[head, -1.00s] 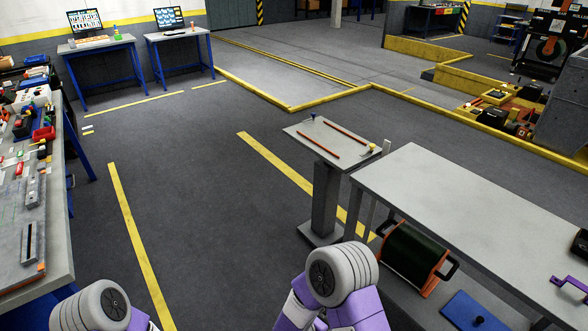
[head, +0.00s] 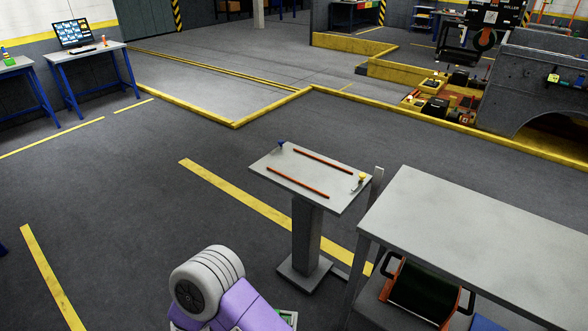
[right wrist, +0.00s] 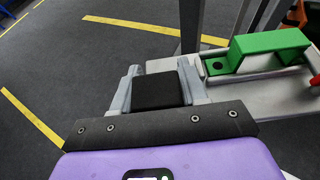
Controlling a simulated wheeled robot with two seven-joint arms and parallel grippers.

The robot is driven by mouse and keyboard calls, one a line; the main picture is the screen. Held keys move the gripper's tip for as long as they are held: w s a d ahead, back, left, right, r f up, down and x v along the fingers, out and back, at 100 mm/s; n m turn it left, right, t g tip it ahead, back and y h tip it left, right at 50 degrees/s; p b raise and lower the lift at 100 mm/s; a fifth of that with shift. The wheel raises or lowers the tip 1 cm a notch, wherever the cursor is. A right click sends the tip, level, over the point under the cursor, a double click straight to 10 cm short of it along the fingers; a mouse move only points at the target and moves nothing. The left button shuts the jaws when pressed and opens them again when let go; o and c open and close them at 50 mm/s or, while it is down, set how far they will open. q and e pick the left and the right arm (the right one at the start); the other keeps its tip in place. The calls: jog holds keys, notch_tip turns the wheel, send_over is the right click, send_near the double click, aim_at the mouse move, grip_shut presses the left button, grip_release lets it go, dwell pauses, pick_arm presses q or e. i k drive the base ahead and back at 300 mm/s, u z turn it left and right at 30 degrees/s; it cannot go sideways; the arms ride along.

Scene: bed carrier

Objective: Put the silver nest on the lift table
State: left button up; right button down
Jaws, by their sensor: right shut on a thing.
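The lift table (head: 278,160) is a small grey top on a thick column at the centre of the head view, with two red-brown strips along it. My right gripper (right wrist: 158,76) is shut on a black block (right wrist: 158,92) in the right wrist view. Beside it is a silver-grey plate (right wrist: 228,92) with a green bridge-shaped piece (right wrist: 262,48), which looks like the silver nest; its join to the block is not clear. A small green and white part shows at the bottom edge of the head view, by my right arm. My left gripper is out of view.
A long grey bench (head: 480,250) stands right of the lift table, with a dark green and orange drum-like thing (head: 420,290) beneath. A small yellow-topped piece (head: 361,178) and a blue one (head: 281,144) sit on the lift table.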

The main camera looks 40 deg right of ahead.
aim_at(315, 174)
jog(key=z, duration=0.5)
jog(key=i, duration=0.95)
jog(key=z, duration=1.05)
jog(key=i, duration=0.25)
jog(key=z, duration=0.05)
